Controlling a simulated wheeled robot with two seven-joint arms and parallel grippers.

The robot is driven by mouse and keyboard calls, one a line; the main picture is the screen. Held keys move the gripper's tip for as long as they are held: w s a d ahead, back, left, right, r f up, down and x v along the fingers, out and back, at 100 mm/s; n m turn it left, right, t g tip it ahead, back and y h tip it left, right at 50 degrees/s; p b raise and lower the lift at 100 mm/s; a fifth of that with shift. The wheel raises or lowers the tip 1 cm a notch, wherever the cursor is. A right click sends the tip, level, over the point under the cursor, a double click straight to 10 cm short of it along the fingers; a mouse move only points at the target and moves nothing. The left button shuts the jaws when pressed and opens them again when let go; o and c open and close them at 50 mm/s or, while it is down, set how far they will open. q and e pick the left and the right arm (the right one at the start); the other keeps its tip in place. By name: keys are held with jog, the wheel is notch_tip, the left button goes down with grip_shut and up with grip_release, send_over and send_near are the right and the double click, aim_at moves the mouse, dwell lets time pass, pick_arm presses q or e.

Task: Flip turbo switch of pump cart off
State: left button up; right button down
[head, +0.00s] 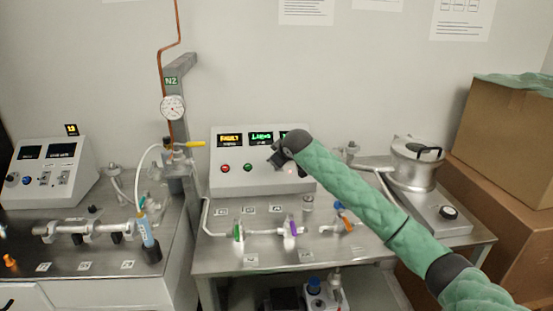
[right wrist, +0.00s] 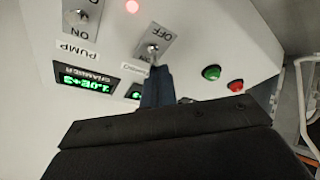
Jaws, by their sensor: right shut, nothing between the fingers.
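The pump cart's white control box (head: 213,187) stands at the back of the cart's top (head: 215,255). My right gripper (head: 275,157) is in front of its face, covering the switches in the head view. In the right wrist view, which is upside down, the shut fingers (right wrist: 157,86) are close to a small metal toggle switch (right wrist: 152,48) on an OFF/ON plate. The fingertips are on its ON side; I cannot tell if they touch the lever. A second switch plate (right wrist: 84,12), by the word PUMP, is at the left. My left gripper is not in view.
Red (head: 225,168) and green (head: 248,168) buttons sit on the box face, below lit displays (head: 230,140). A red light (right wrist: 132,6) glows near the toggle. Pipes with coloured valve handles (head: 291,226) lie in front. A metal pump vessel (head: 412,172) and cardboard boxes (head: 505,130) are right.

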jog(key=shift+s+f+t, duration=0.2)
jog(key=shift+f+t, duration=0.05)
jog(key=shift+t, duration=0.15)
jog(key=shift+r, duration=0.15)
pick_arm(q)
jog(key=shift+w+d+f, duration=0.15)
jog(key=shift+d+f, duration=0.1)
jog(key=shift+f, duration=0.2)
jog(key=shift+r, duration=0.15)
pick_arm(e)
jog(key=shift+s, duration=0.15)
jog(key=shift+s+d+p, duration=0.15)
jog(key=shift+s+p, duration=0.4)
jog(key=shift+s, duration=0.1)
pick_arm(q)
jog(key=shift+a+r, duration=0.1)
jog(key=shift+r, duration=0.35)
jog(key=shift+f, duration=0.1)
